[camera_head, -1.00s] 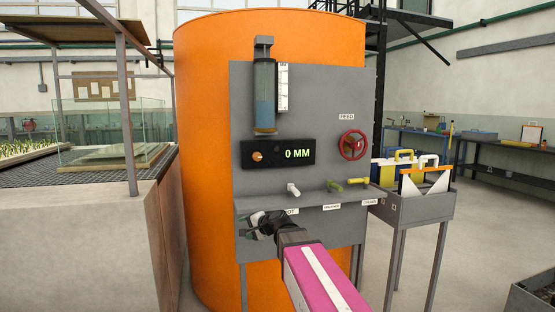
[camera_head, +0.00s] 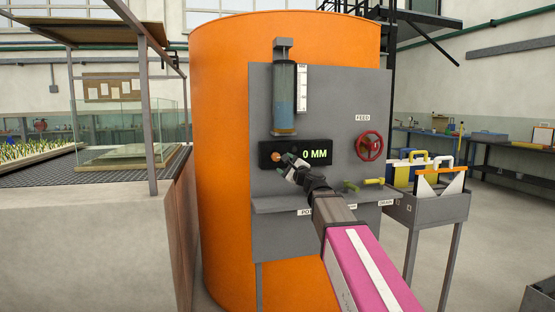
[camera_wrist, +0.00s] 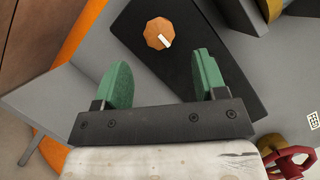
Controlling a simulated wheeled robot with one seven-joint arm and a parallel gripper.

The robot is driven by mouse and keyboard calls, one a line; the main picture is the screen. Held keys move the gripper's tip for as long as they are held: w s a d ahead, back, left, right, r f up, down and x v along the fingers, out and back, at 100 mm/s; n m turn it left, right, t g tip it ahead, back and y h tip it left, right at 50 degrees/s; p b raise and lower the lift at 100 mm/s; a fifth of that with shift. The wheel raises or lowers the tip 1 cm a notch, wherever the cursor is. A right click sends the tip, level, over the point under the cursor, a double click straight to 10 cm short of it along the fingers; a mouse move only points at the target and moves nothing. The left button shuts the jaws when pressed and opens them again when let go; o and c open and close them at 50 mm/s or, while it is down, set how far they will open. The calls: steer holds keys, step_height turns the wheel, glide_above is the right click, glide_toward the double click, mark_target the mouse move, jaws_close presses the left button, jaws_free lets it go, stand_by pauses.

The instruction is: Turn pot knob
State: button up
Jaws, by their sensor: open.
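The pot knob is a small orange faceted knob (camera_wrist: 159,33) with a white pointer mark. It sits on a black display panel (camera_head: 318,152) that reads 0 MM, and in the head view the knob (camera_head: 277,157) is at the panel's left end. My gripper (camera_head: 290,163) is just in front of the panel, close to the knob's lower right. In the wrist view my gripper (camera_wrist: 162,78) is open, with green fingers apart and nothing between them. The knob lies beyond the fingertips, roughly centred between them. I cannot tell the exact gap.
A red handwheel (camera_head: 369,146) marked FEED is right of the panel. A glass gauge tube (camera_head: 284,98) is above it. A grey cart (camera_head: 441,207) with cases stands at the right.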

mark_target(277, 158)
steer(key=x, duration=0.7)
steer(key=shift+w+a, duration=0.25)
steer(key=shift+w, duration=0.05)
steer(key=c, duration=0.9)
